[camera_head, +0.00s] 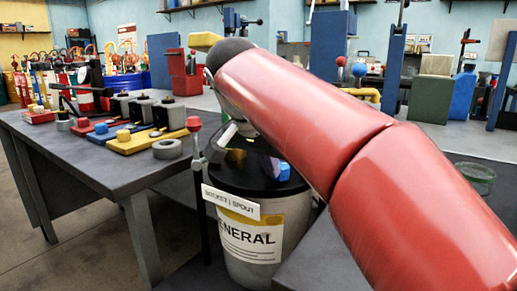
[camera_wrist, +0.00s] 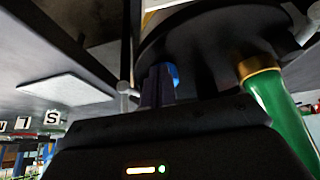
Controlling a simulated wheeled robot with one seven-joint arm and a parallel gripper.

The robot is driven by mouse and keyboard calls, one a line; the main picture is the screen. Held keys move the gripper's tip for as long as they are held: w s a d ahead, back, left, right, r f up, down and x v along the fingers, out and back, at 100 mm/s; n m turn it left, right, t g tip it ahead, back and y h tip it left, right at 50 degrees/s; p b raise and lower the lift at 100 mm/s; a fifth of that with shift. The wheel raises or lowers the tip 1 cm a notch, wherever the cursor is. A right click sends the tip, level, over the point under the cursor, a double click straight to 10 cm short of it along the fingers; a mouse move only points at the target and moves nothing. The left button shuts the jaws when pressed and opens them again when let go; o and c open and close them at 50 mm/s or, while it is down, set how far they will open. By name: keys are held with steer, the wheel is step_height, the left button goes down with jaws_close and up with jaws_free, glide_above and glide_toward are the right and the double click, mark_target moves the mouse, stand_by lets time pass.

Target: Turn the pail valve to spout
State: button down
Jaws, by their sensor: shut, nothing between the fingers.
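The pail (camera_head: 262,220) is a pale drum with a "GENERAL" label and a dark lid (camera_head: 255,185). A "BUCKET | SPOUT" plate (camera_head: 230,202) is on its front upper left. A lever with a red knob (camera_head: 194,122) stands upright at the left of the pail, near the plate; whether it is the valve handle I cannot tell. My gripper (camera_wrist: 159,84) is shut and empty in the wrist view, close to a dark round body. A blue piece (camera_wrist: 173,74) shows just behind its fingers.
A green cylinder with a gold collar (camera_wrist: 262,70) is right of my fingers in the wrist view. A green dish (camera_head: 475,178) lies on the right.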

steer(key=shift+w+a+r, duration=0.1)
steer(key=shift+w+a, duration=0.05)
steer(key=shift+s+a, duration=0.1)
steer(key=shift+s, duration=0.1)
steer(key=shift+s+a, duration=0.1)
steer(key=shift+r+p, duration=0.1)
steer(key=shift+p, duration=0.25)
step_height(320, 180, up, 4)
steer(key=p, duration=0.3)
steer(key=shift+p, duration=0.35)
steer(key=shift+r, duration=0.8)
